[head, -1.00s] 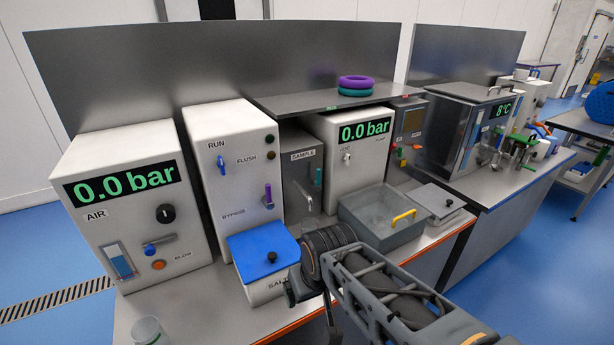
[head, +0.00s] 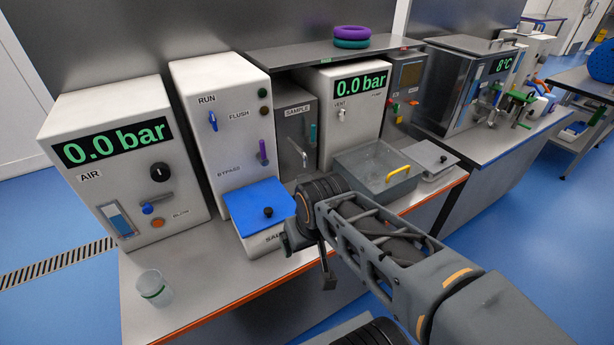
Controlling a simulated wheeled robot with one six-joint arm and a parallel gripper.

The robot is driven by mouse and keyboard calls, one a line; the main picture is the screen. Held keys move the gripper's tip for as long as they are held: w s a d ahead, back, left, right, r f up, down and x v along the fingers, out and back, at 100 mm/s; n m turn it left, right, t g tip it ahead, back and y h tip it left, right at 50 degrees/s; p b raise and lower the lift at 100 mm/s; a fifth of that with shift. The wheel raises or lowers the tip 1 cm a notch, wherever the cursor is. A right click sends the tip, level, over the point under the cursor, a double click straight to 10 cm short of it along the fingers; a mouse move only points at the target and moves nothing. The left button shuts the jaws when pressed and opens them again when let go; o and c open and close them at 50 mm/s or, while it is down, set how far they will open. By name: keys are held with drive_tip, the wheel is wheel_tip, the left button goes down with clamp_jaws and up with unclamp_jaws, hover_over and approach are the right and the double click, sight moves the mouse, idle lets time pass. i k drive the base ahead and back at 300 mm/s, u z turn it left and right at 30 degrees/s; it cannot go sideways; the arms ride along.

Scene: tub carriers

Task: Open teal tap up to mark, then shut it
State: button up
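A narrow upright teal piece (head: 313,134), which looks like the teal tap's handle, is on the front of the grey SAMPLE unit (head: 292,108). A pale metal spout (head: 301,153) hangs to its left. A clear cup (head: 153,288) with a dark green line around it stands upright on the bench's front left; I see no liquid in it. My gripper (head: 328,277) hangs over the bench's front edge, in front of the blue-lidded SALT box, apart from cup and tap. Only part of it shows, so its opening is unclear.
The blue-lidded box (head: 262,205) and a grey basin with a yellow handle (head: 372,178) flank the space before the SAMPLE unit. A white RUN/FLUSH/BYPASS cabinet (head: 228,130) stands left of it. Overhead is a shelf (head: 300,58) with purple and teal rings. Bench around the cup is clear.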

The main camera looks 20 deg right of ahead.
sight(311, 141)
drive_tip(key=u, duration=2.65)
drive_tip(key=k, duration=1.05)
drive_tip(key=z, duration=2.05)
drive_tip(key=i, duration=0.5)
